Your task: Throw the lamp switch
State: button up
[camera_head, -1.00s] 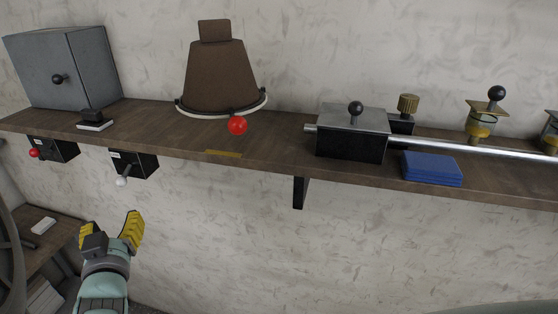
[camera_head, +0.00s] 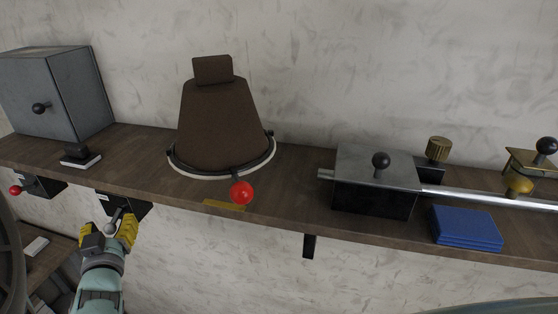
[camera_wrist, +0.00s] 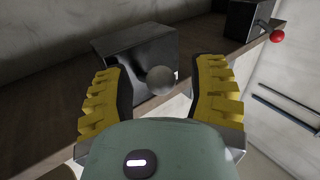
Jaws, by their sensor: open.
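Two black switch boxes hang under the shelf's front edge. I cannot tell which one is the lamp switch. The nearer box (camera_head: 139,208) has a lever with a pale grey ball knob (camera_wrist: 160,80). My gripper (camera_head: 109,230) is open at this box. In the wrist view the knob sits between the two yellow-padded fingers, with a visible gap to each, and the box (camera_wrist: 135,50) is behind it. The other box (camera_head: 46,187) is at the far left and has a red ball knob (camera_head: 15,190). That red knob also shows in the wrist view (camera_wrist: 277,36).
A bracket (camera_head: 309,245) hangs below.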

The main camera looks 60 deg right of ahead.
jog(key=shift+a, duration=0.1)
grip_shut()
dwell(0.5)
